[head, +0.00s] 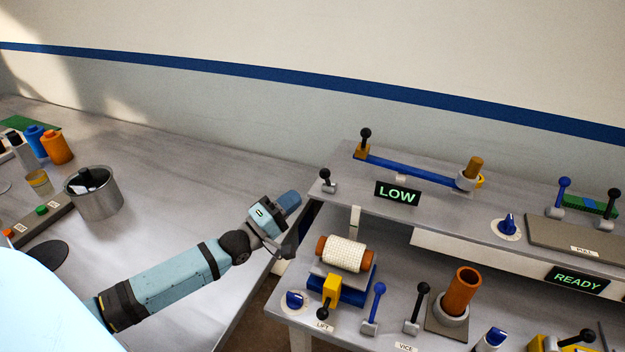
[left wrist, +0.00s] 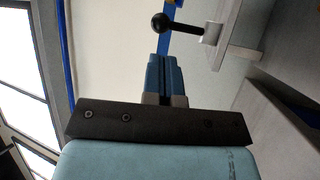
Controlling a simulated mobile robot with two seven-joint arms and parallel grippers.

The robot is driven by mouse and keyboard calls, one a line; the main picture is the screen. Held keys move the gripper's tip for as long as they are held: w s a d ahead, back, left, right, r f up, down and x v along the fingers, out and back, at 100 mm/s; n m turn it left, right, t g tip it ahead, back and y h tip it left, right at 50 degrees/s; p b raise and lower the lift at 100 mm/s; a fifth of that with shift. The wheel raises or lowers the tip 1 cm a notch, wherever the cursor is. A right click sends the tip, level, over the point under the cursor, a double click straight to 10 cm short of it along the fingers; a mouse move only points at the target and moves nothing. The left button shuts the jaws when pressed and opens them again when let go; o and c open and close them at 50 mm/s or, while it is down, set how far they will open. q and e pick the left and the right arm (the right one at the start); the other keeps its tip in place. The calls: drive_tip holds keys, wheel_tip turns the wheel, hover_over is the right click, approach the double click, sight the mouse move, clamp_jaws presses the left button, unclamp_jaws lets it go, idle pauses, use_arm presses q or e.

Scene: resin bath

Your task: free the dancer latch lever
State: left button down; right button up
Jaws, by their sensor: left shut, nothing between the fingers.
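A short lever (head: 327,180) with a black ball knob and grey base stands at the left end of the upper shelf. A lever with a black ball knob and grey base also shows in the left wrist view (left wrist: 180,25), just beyond the fingertips. A long blue arm (head: 410,168) lies behind it, with another black-knobbed lever (head: 365,140) on an orange block at its left end. No label shows which one is the dancer latch lever. My left gripper (head: 291,199) is shut and empty, left of the short lever and apart from it. My right gripper is out of view.
A LOW display (head: 397,194) fronts the upper shelf. The lower bench holds a white roller (head: 343,254), several levers and an orange tube (head: 461,291). A gap separates this bench from the left table (head: 160,180), which holds a metal pot (head: 94,193) and bottles.

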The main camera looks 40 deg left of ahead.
sight(327, 179)
use_arm(q)
drive_tip(key=p+x, duration=0.1)
drive_tip(key=x, duration=0.5)
drive_tip(key=shift+w, duration=0.25)
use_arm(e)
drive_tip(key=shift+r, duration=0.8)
use_arm(q)
drive_tip(key=shift+r, duration=0.15)
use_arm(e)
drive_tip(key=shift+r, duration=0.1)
